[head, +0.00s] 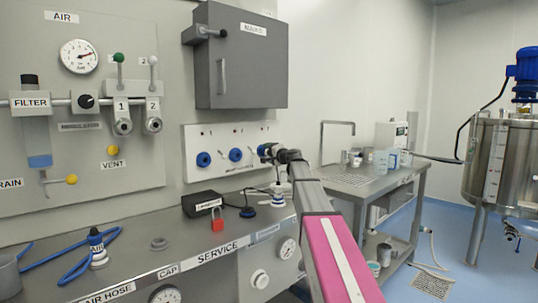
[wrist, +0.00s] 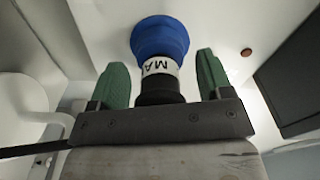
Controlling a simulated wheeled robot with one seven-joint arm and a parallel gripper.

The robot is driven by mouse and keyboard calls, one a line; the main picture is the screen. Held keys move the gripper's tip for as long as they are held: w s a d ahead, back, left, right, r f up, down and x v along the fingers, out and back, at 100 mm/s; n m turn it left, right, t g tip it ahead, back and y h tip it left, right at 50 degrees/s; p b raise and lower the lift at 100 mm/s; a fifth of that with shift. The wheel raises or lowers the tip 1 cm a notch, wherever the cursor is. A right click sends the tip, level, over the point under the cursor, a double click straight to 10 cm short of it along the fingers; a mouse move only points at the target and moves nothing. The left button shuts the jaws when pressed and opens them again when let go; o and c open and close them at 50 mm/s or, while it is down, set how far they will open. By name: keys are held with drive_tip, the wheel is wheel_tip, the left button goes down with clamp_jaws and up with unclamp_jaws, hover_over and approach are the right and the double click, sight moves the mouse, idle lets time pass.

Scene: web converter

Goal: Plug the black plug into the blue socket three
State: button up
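A white wall panel (head: 222,137) carries blue sockets in a row: a left one (head: 203,159), a middle one (head: 236,155), and a right one (head: 264,150) mostly hidden by my gripper (head: 277,154). In the wrist view, a black plug (wrist: 158,86) with a white band lettered "MA" stands between the green fingers of my gripper (wrist: 158,78). Clear gaps show on both sides of the plug, so the fingers are open around it. Its front meets a round blue socket (wrist: 160,38) with no visible gap; how deep it sits cannot be told.
Below the panel, the steel bench (head: 130,262) holds a black box (head: 201,204), a red padlock (head: 217,220), a black-and-blue round piece with a cable (head: 248,212) and a blue hose (head: 75,262). A grey cabinet (head: 245,60) hangs above.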

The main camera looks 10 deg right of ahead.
drive_tip(key=v, duration=1)
drive_tip(key=shift+s+d, duration=0.2)
drive_tip(key=shift+s, duration=0.15)
